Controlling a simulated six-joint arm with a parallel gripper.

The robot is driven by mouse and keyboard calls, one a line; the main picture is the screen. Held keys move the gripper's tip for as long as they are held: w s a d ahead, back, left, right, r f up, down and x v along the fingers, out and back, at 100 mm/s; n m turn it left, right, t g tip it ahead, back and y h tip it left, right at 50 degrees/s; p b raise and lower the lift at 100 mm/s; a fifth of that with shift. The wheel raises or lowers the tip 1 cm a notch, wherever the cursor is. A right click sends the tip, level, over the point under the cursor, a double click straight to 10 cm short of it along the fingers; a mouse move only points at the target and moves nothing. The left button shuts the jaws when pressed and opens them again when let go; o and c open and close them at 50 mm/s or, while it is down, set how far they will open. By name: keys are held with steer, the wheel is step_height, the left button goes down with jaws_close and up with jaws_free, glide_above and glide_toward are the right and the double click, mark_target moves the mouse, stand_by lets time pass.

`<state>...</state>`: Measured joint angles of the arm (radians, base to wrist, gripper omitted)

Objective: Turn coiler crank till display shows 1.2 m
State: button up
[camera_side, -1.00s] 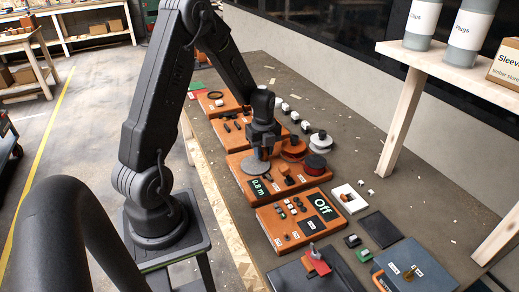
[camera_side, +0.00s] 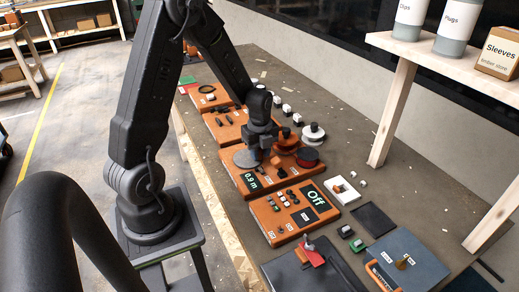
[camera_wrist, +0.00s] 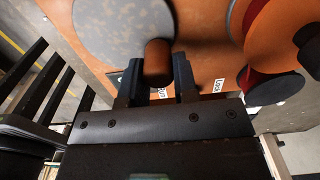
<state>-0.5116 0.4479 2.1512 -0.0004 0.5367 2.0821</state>
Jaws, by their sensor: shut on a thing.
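The coiler is an orange box (camera_side: 290,176) on the bench, with a grey disc crank (camera_side: 245,158) on its top left. Its display (camera_side: 251,181) reads 0.9 m. My gripper (camera_side: 260,150) is over the disc. In the wrist view my gripper (camera_wrist: 158,80) is shut on the brown crank knob (camera_wrist: 158,60), which stands at the edge of the grey speckled disc (camera_wrist: 115,25).
Orange and red spools (camera_side: 308,153) stand right of the crank. Behind is an orange box with small black parts (camera_side: 222,122). A wooden shelf (camera_side: 400,90) stands at the right.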

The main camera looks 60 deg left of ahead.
mark_target(239, 153)
steer(key=shift+s+d, duration=0.85)
steer(key=shift+s, duration=0.55)
steer(key=shift+s+a+f, duration=0.1)
steer(key=shift+s+a, duration=0.05)
steer(key=shift+s, duration=0.85)
steer(key=shift+s+a, duration=0.55)
steer(key=shift+s, duration=0.2)
steer(key=shift+o, duration=0.4)
steer(key=shift+s+a, duration=0.3)
steer(key=shift+a, duration=0.5)
steer(key=shift+w+a, duration=0.3)
steer(key=shift+a, duration=0.6)
steer(key=shift+w+a, duration=0.25)
steer(key=shift+a, duration=0.6)
steer(key=shift+c, duration=0.4)
steer(key=shift+w+a, duration=0.65)
steer(key=shift+w, duration=0.05)
steer(key=o, duration=0.7)
steer(key=shift+c, duration=0.2)
